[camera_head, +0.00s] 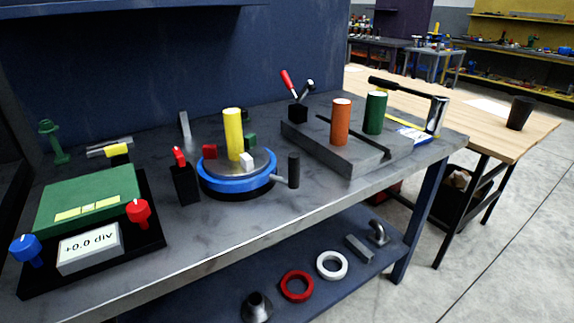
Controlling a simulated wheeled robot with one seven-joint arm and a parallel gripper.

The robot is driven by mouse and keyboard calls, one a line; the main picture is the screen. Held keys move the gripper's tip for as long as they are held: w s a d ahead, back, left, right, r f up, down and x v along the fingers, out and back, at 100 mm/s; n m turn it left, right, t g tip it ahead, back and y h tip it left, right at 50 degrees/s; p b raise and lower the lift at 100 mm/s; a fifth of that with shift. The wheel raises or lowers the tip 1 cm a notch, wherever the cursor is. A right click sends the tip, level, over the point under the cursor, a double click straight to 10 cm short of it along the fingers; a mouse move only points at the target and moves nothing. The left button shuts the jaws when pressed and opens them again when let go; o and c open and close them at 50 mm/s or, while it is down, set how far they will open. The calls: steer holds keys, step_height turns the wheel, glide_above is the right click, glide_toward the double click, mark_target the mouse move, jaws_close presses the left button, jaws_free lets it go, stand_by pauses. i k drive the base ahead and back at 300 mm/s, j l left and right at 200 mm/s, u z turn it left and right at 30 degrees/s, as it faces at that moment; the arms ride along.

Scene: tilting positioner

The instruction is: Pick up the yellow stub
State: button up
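The yellow stub (233,134) is a tall upright cylinder. It stands on the grey disc top of the blue-rimmed round positioner (210,182) in the middle of the grey workbench. A small white block (247,161) sits at its lower right on the disc, with a red block (209,151) to its left and a green block (249,140) to its right. The stub's top and most of its side are unobstructed in this view. My gripper does not show in the head view.
A dark post (293,170) and a black red-topped block (184,182) flank the positioner. A green-topped device (88,197) fills the left.

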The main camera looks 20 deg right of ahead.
mark_target(231, 117)
steer(key=i+j+u, duration=0.25)
steer(key=j+u, duration=0.25)
steer(key=i+j+u, duration=0.3)
steer(key=j+u, duration=0.15)
